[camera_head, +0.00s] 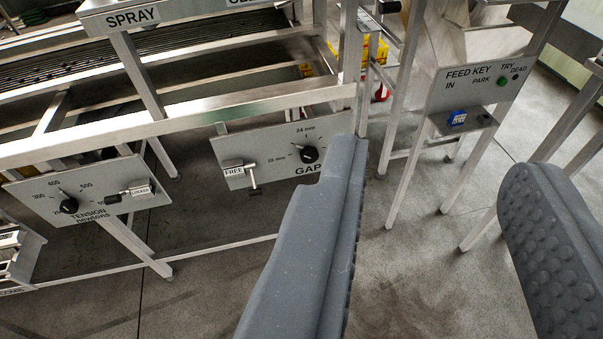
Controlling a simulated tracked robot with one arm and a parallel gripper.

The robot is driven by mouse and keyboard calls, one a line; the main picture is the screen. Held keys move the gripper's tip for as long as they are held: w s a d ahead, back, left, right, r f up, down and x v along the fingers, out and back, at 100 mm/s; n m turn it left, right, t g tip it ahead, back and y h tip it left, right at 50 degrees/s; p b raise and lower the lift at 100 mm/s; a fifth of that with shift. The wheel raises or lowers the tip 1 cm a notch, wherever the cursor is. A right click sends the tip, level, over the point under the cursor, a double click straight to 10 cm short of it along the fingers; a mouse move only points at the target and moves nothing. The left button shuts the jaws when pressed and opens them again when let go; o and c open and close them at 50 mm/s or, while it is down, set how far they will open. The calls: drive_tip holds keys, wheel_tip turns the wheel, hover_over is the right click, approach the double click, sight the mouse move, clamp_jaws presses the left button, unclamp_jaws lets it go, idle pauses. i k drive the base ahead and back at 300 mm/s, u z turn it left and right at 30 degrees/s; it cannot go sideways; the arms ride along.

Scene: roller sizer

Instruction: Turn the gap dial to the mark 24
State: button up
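The gap dial (310,154) is a round black knob on a tilted grey panel (234,150) labelled GAP. Printed marks around it include 24 mm above and what looks like 28 mm at its left; my finger hides the panel's right part. The knob's pointer is too small to read surely. A small lever with a FREE tag (234,171) sits at the panel's left. My gripper (430,195) is open and empty, its two grey fingers wide apart in the foreground. The left finger's tip appears just below and right of the dial; the dial is farther away.
A TENSION panel (100,205) with a black knob (69,206) and a LOCKED tag (140,191) is at left. A FEED KEY panel (480,85) with a blue block (457,118) stands at upper right. Metal frame legs surround the GAP panel. Floor below is clear.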

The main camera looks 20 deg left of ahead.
sight(309, 155)
drive_tip(key=k, duration=1)
drive_tip(key=u, duration=0.4)
drive_tip(key=i, duration=1.05)
drive_tip(key=z, duration=0.3)
drive_tip(key=i, duration=1.05)
drive_tip(key=z, duration=0.85)
